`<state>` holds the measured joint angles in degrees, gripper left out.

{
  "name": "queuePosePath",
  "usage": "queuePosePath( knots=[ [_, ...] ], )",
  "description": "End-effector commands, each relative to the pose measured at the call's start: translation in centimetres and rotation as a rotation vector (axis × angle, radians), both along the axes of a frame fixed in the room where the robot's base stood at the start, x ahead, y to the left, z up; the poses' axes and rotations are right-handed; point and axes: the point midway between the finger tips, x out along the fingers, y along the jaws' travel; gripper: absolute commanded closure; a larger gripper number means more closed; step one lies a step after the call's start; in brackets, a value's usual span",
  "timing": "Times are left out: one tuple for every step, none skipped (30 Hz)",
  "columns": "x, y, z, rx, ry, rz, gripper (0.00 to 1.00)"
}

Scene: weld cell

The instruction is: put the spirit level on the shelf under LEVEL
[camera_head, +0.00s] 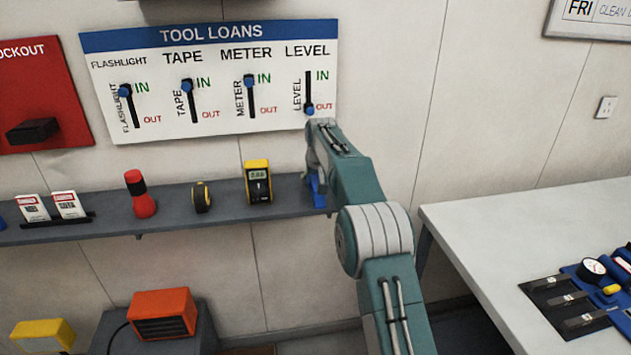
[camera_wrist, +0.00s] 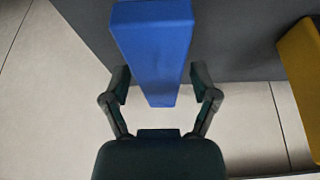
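The blue spirit level (camera_wrist: 155,45) lies between the two fingers of my gripper (camera_wrist: 160,84) in the wrist view. Narrow gaps show between the fingers and its sides, so my gripper looks open around it, not clamped. In the head view a small blue part of the level (camera_head: 317,189) shows at the right end of the grey shelf (camera_head: 225,192), under the LEVEL label (camera_head: 307,50); my arm hides the rest. The level appears to be at the shelf, but its contact underneath is unclear. The LEVEL slider (camera_head: 309,110) is down at OUT.
A yellow meter (camera_head: 258,181), a tape (camera_head: 201,197) and a red flashlight (camera_head: 140,194) stand on the shelf left of the level. The yellow meter edge (camera_wrist: 304,85) is close in the wrist view. A white table (camera_head: 510,225) is to the right.

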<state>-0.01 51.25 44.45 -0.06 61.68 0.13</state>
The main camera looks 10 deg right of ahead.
Motion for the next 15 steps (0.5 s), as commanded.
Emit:
queuePosePath(
  knots=[
    [0.0,0.0,0.0,0.000,0.000,0.000,0.22],
    [0.0,0.0,0.0,0.000,0.000,0.000,0.22],
    [0.0,0.0,0.0,0.000,0.000,0.000,0.22],
    [0.0,0.0,0.0,0.000,0.000,0.000,0.22],
    [0.0,0.0,0.0,0.000,0.000,0.000,0.22],
    [0.0,0.0,0.0,0.000,0.000,0.000,0.22],
    [0.0,0.0,0.1,0.000,0.000,0.000,0.22],
    [0.0,0.0,0.2,0.000,-0.001,0.000,0.22],
    [-0.1,0.0,0.4,0.000,-0.001,0.000,0.22],
    [-0.2,0.0,0.7,0.000,-0.002,0.000,0.22],
    [-0.3,0.0,1.0,0.000,-0.002,0.000,0.22],
    [-0.5,0.0,1.6,0.000,-0.003,0.000,0.22],
    [-0.7,0.0,2.2,0.000,-0.005,0.000,0.22],
    [-1.0,0.0,2.7,0.000,-0.004,0.000,0.22],
    [-1.3,0.0,3.5,0.000,-0.004,0.000,0.22]
  ],
)
